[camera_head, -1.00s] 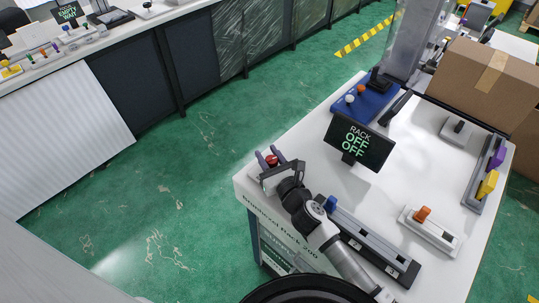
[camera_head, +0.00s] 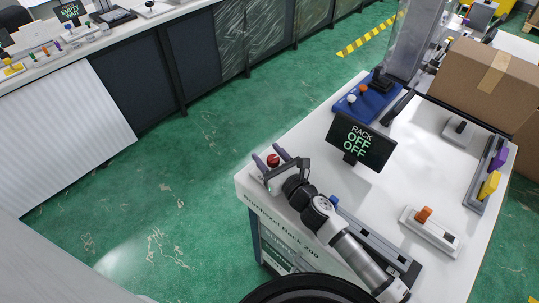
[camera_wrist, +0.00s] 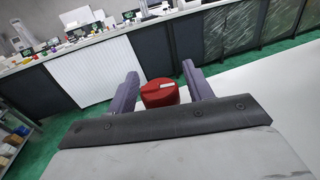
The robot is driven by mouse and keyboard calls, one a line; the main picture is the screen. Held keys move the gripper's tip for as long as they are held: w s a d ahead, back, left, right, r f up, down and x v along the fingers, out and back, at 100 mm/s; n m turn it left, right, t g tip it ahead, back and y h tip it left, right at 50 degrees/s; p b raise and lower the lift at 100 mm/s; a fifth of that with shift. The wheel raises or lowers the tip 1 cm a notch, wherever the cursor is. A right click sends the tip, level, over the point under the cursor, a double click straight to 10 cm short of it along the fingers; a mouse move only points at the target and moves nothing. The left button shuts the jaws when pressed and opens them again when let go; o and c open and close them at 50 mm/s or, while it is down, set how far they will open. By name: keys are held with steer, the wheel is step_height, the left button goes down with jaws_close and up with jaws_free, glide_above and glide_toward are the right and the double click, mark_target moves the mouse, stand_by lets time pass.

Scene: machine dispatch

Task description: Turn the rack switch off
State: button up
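The rack display (camera_head: 360,141) stands on the white table and reads "RACK OFF OFF". A red round knob (camera_head: 273,160) is at the table's near left corner. It also shows in the wrist view as a red knob (camera_wrist: 160,93) with a white mark on top. My gripper (camera_head: 270,158) is at this knob, with its two purple fingers spread on either side. In the wrist view the gripper (camera_wrist: 160,72) looks open, with a narrow gap at the knob's right side. The knob's base is hidden. I cannot tell which control is the rack switch.
An orange-knobbed switch (camera_head: 424,214) on a white base sits at the right. A long grey slider track (camera_head: 375,242) with a blue knob lies beside my arm. A blue box with levers (camera_head: 361,105), a purple-and-yellow holder (camera_head: 477,178) and a cardboard box (camera_head: 486,80) stand farther back.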

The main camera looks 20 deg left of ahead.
mark_target(276, 166)
steer(key=shift+d, duration=0.1)
steer(key=b+v, duration=0.1)
steer(key=v, duration=0.6)
steer(key=shift+s+d+b, duration=0.1)
steer(key=shift+b, duration=0.25)
steer(key=shift+s, duration=0.15)
